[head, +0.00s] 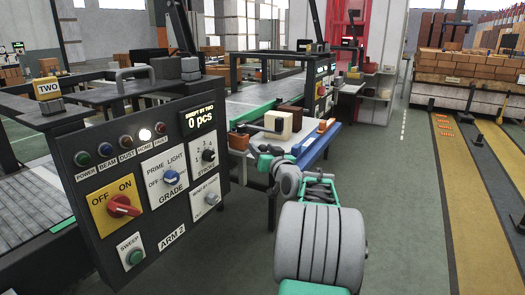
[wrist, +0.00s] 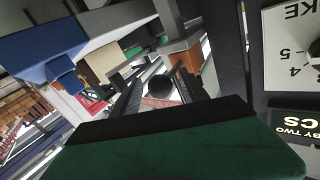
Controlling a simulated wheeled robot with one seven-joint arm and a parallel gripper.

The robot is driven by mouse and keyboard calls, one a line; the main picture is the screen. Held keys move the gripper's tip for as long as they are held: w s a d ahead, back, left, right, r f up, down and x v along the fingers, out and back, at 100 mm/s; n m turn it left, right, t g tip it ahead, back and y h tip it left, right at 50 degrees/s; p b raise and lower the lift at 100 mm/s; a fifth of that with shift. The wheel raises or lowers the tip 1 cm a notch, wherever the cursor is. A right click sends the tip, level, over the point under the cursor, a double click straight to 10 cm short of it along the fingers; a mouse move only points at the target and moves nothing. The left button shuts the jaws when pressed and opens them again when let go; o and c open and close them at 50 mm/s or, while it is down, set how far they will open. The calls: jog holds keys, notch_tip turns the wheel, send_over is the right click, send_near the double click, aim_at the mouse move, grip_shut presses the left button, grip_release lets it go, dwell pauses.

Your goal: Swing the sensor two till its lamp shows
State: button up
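Sensor two is a small yellow block (head: 48,88) labelled TWO, on a dark mount at the top left end of the control panel (head: 150,235) in the head view. No lit lamp shows on its visible faces. The panel's indicator lamps are in a row; the HOME lamp (head: 145,135) glows white and the BEAM lamp (head: 106,150) looks unlit. My gripper (head: 262,150) is right of the panel, well apart from sensor two. In the wrist view its dark fingers (wrist: 160,88) stand apart, with a dark round thing seen between them. Sensor two is outside the wrist view.
The panel's display (head: 198,118) reads 0 pcs. A red switch (head: 122,206), a blue grade knob (head: 170,176) and a sweep button (head: 133,256) are on its face. A blue-edged bench (head: 318,145) with blocks stands beyond my gripper. The floor at right is open.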

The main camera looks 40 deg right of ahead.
grip_shut()
dwell(0.3)
dwell(0.4)
